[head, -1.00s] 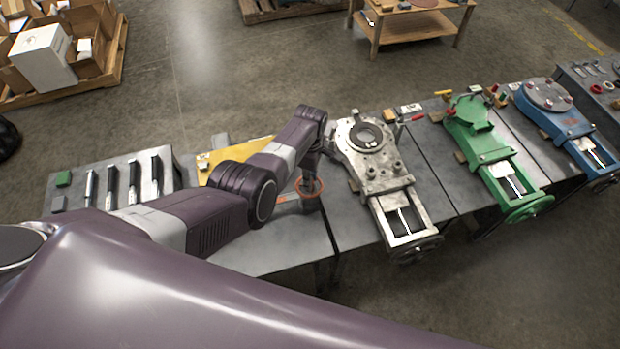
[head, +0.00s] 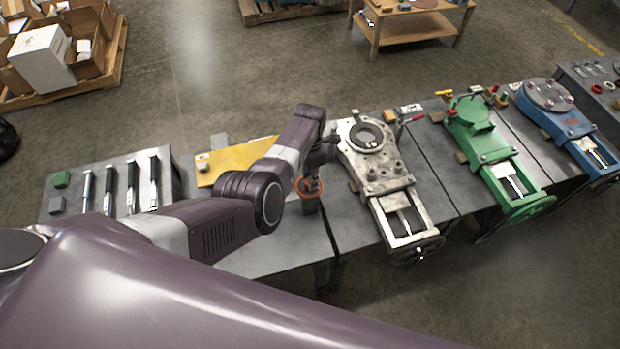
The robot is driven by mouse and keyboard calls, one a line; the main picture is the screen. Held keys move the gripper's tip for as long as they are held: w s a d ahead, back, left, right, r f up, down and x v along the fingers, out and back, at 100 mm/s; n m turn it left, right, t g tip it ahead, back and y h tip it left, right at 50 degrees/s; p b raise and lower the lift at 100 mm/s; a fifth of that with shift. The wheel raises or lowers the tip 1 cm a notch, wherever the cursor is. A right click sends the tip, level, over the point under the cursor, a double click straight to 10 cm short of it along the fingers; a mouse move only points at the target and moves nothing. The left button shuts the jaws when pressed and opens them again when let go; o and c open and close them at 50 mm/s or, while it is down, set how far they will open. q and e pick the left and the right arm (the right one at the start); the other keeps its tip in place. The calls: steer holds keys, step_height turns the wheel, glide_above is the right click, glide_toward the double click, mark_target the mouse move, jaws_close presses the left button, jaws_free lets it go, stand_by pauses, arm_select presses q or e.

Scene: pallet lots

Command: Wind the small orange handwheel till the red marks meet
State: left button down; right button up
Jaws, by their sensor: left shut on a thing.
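The small orange handwheel (head: 297,187) is on the grey bench, partly hidden by my left arm. My left gripper (head: 311,183) reaches down onto it from above and is shut on it. The fingertips are small and dark here, so the exact spot they hold on the wheel cannot be made out. The red marks cannot be made out; the arm covers part of the area around the wheel. My right gripper is not in view.
A yellow plate (head: 228,167) lies left of the wheel, partly behind my arm. A bare-metal slide unit (head: 385,178) stands close on the right, then a green one (head: 481,140) and a blue one (head: 551,112). Several dark-handled tools (head: 132,188) lie at the left.

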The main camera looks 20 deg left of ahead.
arm_select(q)
steer(key=shift+w+r+n, duration=0.15)
steer(key=shift+n, duration=0.35)
steer(key=c, duration=1.8)
jaws_free()
steer(key=shift+c, duration=0.2)
steer(key=shift+o, duration=0.8)
step_height(320, 180, up, 12)
